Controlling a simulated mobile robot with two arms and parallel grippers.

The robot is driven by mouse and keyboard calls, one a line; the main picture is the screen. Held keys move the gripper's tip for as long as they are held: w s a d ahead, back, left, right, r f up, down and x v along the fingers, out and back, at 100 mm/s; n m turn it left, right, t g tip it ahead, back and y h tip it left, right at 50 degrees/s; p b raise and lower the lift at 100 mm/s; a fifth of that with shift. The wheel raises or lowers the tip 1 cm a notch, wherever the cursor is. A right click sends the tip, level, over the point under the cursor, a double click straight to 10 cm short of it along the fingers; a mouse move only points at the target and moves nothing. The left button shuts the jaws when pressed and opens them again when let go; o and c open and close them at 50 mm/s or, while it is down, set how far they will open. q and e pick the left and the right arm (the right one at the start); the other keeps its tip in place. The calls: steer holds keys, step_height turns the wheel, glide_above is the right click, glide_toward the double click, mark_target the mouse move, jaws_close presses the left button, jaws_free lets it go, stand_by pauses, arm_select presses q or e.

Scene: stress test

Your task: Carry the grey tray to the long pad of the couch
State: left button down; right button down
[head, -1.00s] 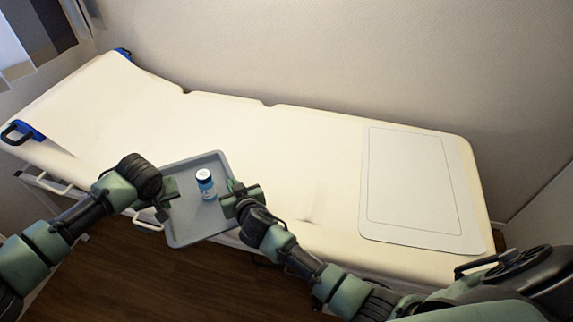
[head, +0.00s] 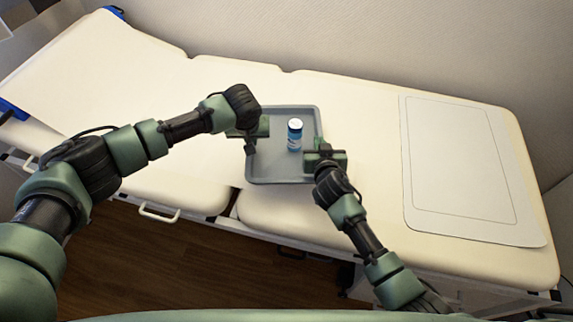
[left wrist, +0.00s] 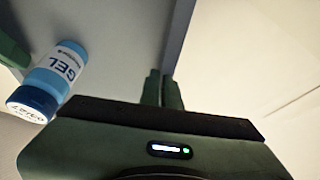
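The grey tray (head: 268,168) is over the front middle of the couch, just right of the gap between its cushions, on the long pad (head: 360,112) side. Whether it touches the pad is not clear. A blue gel bottle with a white-topped cap (head: 294,138) stands upright on it. My left gripper (head: 250,143) is at the tray's left rim. In the left wrist view its fingers (left wrist: 163,90) are closed on the rim, with the bottle (left wrist: 52,78) to the left. My right gripper (head: 318,160) is at the right rim and appears shut on it; its fingertips are small here.
A flat pale mat with an outlined rectangle (head: 460,165) lies on the couch's right end. The pad between tray and mat is bare. The left cushion (head: 110,80) slopes up. A wall runs behind the couch; brown floor (head: 190,265) is in front.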

arm_select(q)
steer(key=shift+a+f, duration=0.2)
steer(key=shift+f, duration=0.25)
arm_select(e)
steer(key=shift+d+f, duration=0.1)
steer(key=shift+f, duration=0.35)
